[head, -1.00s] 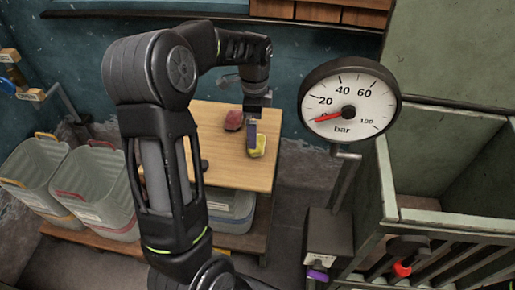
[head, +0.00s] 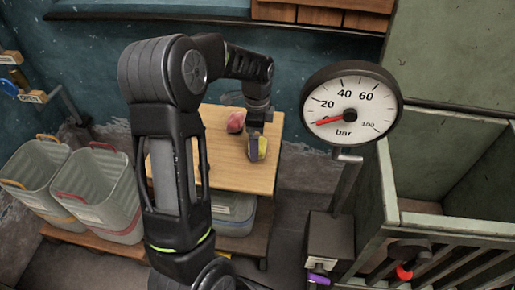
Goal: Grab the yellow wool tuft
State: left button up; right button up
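The yellow wool tuft (head: 263,146) lies on the wooden table top, near its right edge, partly hidden by my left gripper. My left gripper (head: 254,151) reaches down from above, with a finger right against or just in front of the tuft's left side. I see the fingers nearly edge-on, so whether they are open or shut on the tuft is unclear. A pinkish-red tuft (head: 236,121) lies on the table behind and to the left of the gripper. My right gripper is not in view.
The wooden table (head: 233,177) is mostly bare towards the front. A pressure gauge (head: 350,106) on a post stands to its right, beside a green slatted bin (head: 455,219). Grey crates (head: 95,192) stand at the left.

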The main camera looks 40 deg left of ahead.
pick_arm(q)
notch_tip(320, 180, down, 4)
jog(key=shift+r, duration=0.2)
jog(key=shift+c, duration=0.4)
jog(key=c, duration=1.3)
jog(key=shift+r, duration=0.15)
notch_tip(320, 180, up, 10)
jog(key=shift+f, duration=0.1)
dwell(0.4)
